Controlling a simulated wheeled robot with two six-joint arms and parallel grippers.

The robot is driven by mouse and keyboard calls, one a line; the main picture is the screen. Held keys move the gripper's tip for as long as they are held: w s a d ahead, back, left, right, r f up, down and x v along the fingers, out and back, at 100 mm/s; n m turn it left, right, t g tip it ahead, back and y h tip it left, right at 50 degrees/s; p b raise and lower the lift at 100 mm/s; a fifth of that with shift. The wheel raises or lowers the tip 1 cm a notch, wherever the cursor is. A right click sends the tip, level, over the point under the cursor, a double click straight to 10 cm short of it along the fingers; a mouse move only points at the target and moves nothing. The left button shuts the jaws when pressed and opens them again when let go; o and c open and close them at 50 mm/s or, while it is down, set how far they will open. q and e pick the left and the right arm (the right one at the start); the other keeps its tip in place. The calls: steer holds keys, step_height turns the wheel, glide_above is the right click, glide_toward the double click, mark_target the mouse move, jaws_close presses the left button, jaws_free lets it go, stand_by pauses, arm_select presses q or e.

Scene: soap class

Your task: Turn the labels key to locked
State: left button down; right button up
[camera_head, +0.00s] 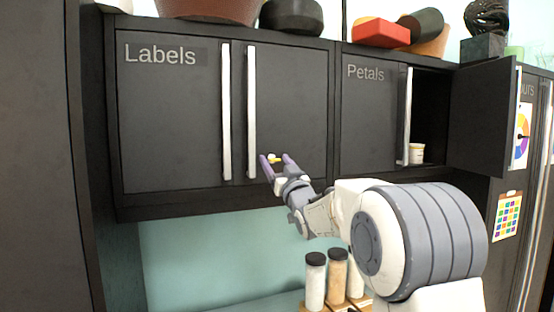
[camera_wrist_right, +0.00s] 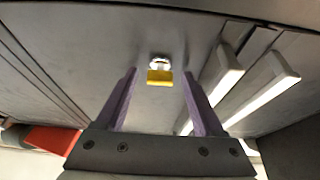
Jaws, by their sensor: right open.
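The labels cupboard (camera_head: 170,110) is dark with two shut doors, white vertical handles and the word "Labels" at its top left. A small yellow key (camera_head: 274,160) sits in a silver lock on its right door, low and right of the handles. The key (camera_wrist_right: 160,77) and the lock (camera_wrist_right: 160,61) show in the right wrist view, ahead of the fingers. My right gripper (camera_head: 275,162) is open, its purple fingers on either side of the key's line; I cannot tell whether they touch it. The right gripper (camera_wrist_right: 158,85) is empty. My left gripper is not in view.
The Petals cupboard (camera_head: 370,130) stands to the right, with one door (camera_head: 485,115) swung open and a small white tub (camera_head: 416,153) inside. Capped jars (camera_head: 316,282) stand on the counter below. Bowls and a red block (camera_head: 381,33) lie on top of the cupboards.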

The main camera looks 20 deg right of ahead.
jaws_close()
stand_by(1.4)
